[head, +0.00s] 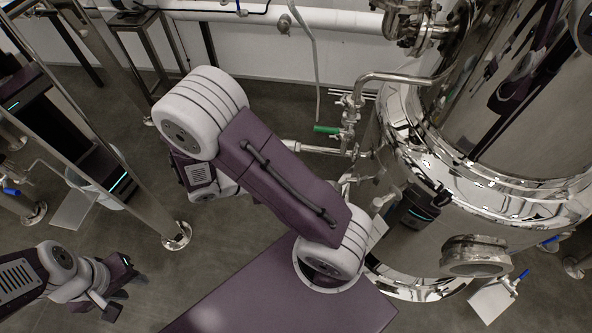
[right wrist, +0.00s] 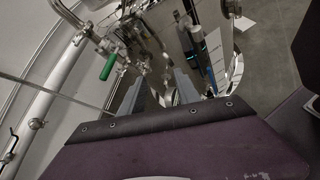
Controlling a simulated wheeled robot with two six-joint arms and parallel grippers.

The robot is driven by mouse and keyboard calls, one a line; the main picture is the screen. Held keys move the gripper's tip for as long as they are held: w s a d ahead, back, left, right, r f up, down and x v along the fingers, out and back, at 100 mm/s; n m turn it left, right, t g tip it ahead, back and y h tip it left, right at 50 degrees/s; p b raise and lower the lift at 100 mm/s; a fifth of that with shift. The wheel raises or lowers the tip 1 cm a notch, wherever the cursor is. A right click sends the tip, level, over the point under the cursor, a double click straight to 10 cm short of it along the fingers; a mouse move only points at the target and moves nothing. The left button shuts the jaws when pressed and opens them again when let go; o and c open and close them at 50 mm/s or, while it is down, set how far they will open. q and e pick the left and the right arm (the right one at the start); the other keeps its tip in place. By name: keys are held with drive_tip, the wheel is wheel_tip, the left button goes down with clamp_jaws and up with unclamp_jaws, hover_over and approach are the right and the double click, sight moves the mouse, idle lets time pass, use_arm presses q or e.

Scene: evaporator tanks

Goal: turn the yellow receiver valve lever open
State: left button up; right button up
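No yellow lever can be made out in either view. A green valve lever (head: 327,129) sits on the pipework left of the shiny tank in the head view. It also shows at upper left in the right wrist view (right wrist: 108,67). My right gripper (right wrist: 157,88) has its two grey fingers apart, pointing towards the tank and pipes, with nothing seen held between them. In the head view my right arm covers the right gripper. My left gripper (head: 123,288) is at lower left, over the floor, far from the tank; its dark fingers look apart and empty.
The large polished tank (head: 480,180) fills the right side, with a blue-handled valve (head: 519,279) at its lower right. Steel posts stand at left, one on a round foot (head: 176,235). A white pipe (head: 270,17) runs along the back wall. Grey floor lies open at left centre.

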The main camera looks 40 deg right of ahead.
drive_tip(key=shift+n, duration=0.3)
drive_tip(key=c, duration=0.7)
drive_tip(key=shift+d+r+n, duration=0.1)
drive_tip(key=shift+r+n, duration=0.05)
drive_tip(key=shift+n, duration=0.75)
clamp_jaws()
drive_tip(key=w+f+n+t+h+b, duration=0.35)
drive_tip(key=w+f+n, duration=0.25)
drive_tip(key=w+n, duration=0.65)
wheel_tip(320, 180, down, 21)
drive_tip(key=s+n+t+h+b, duration=0.1)
drive_tip(key=s+n+t+b, duration=0.1)
drive_tip(key=n+b, duration=0.5)
drive_tip(key=n, duration=0.4)
drive_tip(key=shift+t, duration=0.35)
